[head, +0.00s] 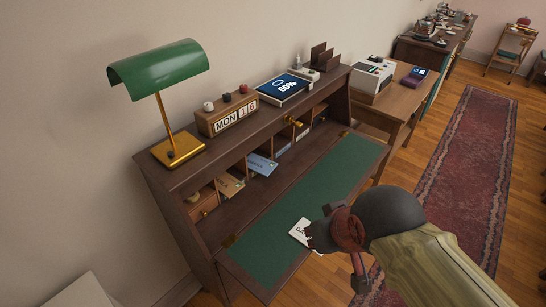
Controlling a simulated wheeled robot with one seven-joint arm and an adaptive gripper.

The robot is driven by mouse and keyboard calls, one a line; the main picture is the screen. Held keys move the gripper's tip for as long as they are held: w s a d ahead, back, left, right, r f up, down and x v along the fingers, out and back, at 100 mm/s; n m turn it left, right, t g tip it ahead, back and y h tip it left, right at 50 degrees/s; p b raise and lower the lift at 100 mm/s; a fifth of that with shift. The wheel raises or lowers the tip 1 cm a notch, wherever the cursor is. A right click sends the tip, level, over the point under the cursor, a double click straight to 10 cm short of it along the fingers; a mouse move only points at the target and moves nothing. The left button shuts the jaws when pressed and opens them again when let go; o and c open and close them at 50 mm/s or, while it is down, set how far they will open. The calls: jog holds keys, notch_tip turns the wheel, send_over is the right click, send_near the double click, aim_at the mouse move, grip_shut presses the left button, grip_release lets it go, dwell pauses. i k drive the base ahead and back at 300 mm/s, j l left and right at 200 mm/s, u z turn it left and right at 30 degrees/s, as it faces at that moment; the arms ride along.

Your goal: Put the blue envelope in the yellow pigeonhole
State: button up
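A blue envelope (262,164) sticks out of a pigeonhole in the lower part of the brown desk (165,187). My gripper (338,262) is at the lower right, over the front edge of the green writing surface, well apart from this envelope. Its fingers look spread, with nothing seen between them. A white card (301,231) with dark print lies on the green surface, partly hidden behind my gripper. I cannot make out which pigeonhole is yellow.
A green lamp (160,66), a calendar block (229,117) and a tablet (284,88) stand on the desk's top shelf. Another envelope (230,185) sits in a pigeonhole to the left. Most of the green writing surface (322,184) is clear.

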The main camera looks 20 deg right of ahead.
aim_at(262, 166)
jog(key=i+l, duration=0.2)
jog(key=i+l+u, duration=0.15)
jog(key=l, duration=0.3)
jog(key=i+l, duration=0.25)
jog(key=i+l+u, duration=0.1)
jog(key=l, duration=0.35)
jog(key=i+u, duration=0.15)
jog(key=u, duration=1.2)
